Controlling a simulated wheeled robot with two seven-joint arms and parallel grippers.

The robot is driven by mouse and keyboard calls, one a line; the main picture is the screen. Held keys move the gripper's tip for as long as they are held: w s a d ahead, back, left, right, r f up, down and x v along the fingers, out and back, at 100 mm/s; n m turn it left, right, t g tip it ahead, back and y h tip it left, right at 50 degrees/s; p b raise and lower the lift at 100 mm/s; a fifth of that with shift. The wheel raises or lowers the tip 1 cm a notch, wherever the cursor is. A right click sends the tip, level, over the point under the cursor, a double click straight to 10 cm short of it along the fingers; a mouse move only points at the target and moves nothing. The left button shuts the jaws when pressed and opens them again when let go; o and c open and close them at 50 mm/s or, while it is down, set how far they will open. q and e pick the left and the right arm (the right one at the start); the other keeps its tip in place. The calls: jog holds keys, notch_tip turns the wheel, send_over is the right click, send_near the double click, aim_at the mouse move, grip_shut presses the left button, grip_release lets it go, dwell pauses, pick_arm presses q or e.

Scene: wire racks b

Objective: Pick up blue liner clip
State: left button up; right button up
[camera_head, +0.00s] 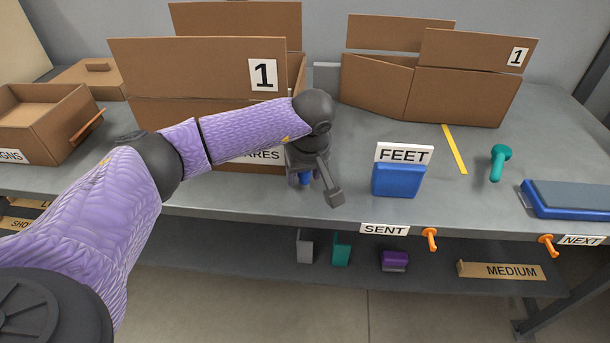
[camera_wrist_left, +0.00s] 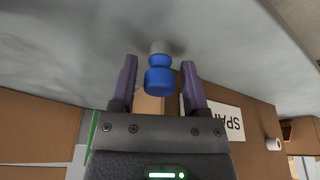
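The blue liner clip (camera_wrist_left: 158,78) is a small rounded blue piece with a grey end, seen in the left wrist view. It lies between the two purple fingers of my left gripper (camera_wrist_left: 159,68), with a gap visible on each side. The fingers are open. My right gripper is in neither view.
The cardboard box labelled SPARES (camera_wrist_left: 240,117) stands right by the gripper. A blue block with a FEET sign (camera_head: 398,180) stands to the right. Orange hooks (camera_head: 431,239) stick out from the front edge. A teal tool (camera_head: 498,162) lies farther right. Grey table surface (camera_head: 350,135) is clear behind the FEET block.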

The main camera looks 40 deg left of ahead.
pick_arm(q)
grip_shut()
